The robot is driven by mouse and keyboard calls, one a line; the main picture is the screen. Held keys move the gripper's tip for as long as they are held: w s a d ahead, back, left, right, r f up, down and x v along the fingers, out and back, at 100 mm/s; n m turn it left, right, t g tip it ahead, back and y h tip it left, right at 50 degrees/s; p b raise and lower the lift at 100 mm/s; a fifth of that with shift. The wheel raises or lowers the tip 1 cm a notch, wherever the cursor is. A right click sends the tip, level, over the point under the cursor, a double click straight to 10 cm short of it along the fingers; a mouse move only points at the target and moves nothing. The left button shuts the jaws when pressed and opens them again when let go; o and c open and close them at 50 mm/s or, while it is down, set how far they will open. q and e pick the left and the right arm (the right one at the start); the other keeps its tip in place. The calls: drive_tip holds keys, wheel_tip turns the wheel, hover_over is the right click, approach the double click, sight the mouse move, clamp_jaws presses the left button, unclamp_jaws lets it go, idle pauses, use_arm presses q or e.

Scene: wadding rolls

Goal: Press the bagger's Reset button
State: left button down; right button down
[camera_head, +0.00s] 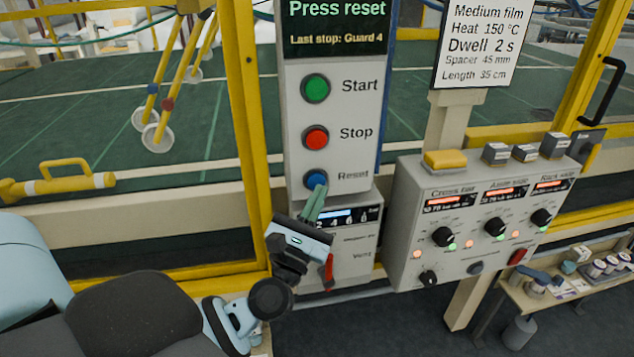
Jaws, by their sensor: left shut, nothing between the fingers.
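The bagger's control panel (350,108) is a grey upright box with a green Start button (316,88), a red Stop button (316,137) and a blue Reset button (316,179). Its dark screen (336,22) reads "Press reset" and "Last stop: Guard 4". My left gripper (319,190) is shut and empty, with its greenish fingers pointing up. The fingertips are at the lower edge of the blue Reset button in the picture and cover a little of it. I cannot tell whether they touch it. My right gripper is not in view.
A grey control box (470,225) with black knobs stands to the right. Below my gripper is a smaller unit with a red switch (328,271). A yellow guard post (246,110) rises left of the panel. A sign (483,42) lists film settings. A low table (560,300) stands lower right.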

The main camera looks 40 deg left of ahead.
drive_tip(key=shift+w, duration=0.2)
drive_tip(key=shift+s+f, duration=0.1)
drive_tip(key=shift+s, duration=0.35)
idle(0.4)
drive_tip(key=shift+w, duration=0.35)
use_arm(q)
drive_tip(key=shift+w+a, duration=0.3)
drive_tip(key=shift+a, duration=0.05)
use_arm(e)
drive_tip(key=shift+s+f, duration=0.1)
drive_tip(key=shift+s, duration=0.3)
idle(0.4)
